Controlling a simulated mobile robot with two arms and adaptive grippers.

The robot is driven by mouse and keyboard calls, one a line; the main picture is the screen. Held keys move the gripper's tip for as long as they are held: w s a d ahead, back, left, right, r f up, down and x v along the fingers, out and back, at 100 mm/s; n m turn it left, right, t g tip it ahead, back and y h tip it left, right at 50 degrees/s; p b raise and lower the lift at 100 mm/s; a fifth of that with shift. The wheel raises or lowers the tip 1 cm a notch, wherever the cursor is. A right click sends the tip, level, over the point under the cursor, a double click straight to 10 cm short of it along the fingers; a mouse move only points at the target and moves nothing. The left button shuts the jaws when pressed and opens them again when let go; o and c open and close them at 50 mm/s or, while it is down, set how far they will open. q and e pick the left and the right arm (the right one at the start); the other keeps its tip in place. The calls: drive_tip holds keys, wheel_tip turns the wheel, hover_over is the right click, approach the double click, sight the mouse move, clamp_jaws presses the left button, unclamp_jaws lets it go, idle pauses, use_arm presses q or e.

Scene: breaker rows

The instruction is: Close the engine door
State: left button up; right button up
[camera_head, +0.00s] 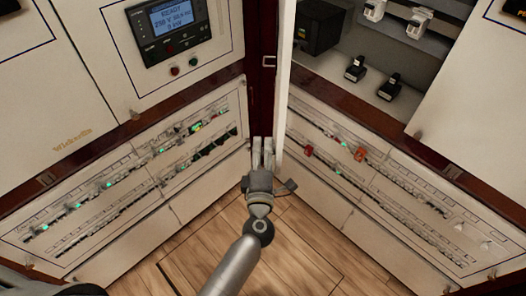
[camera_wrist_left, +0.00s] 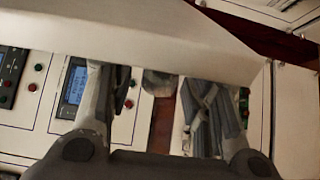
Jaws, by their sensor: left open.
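The engine door (camera_head: 285,75) is a white panel seen almost edge-on in the head view, standing open beside the open compartment (camera_head: 345,62) on the right. In the left wrist view a broad white panel (camera_wrist_left: 130,45), which looks like this door, crosses the top of the picture. My left gripper (camera_head: 263,148) is at the door's lower end, just left of its edge, fingers pointing up. In the left wrist view the open left gripper (camera_wrist_left: 150,85) has its fingers spread with nothing clearly between them. I cannot tell whether it touches the door. My right gripper is not in view.
A control panel with a lit display (camera_head: 174,20) is on the left cabinet. Breaker rows run along the lower left panel (camera_head: 130,180) and lower right panel (camera_head: 390,190). Black devices (camera_head: 390,88) sit in the open compartment. The wooden floor (camera_head: 300,250) is clear.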

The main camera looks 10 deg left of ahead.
use_arm(q)
drive_tip(key=s+d, duration=0.1)
drive_tip(key=s, duration=1)
drive_tip(key=shift+s+d, duration=0.25)
drive_tip(key=shift+s, duration=0.15)
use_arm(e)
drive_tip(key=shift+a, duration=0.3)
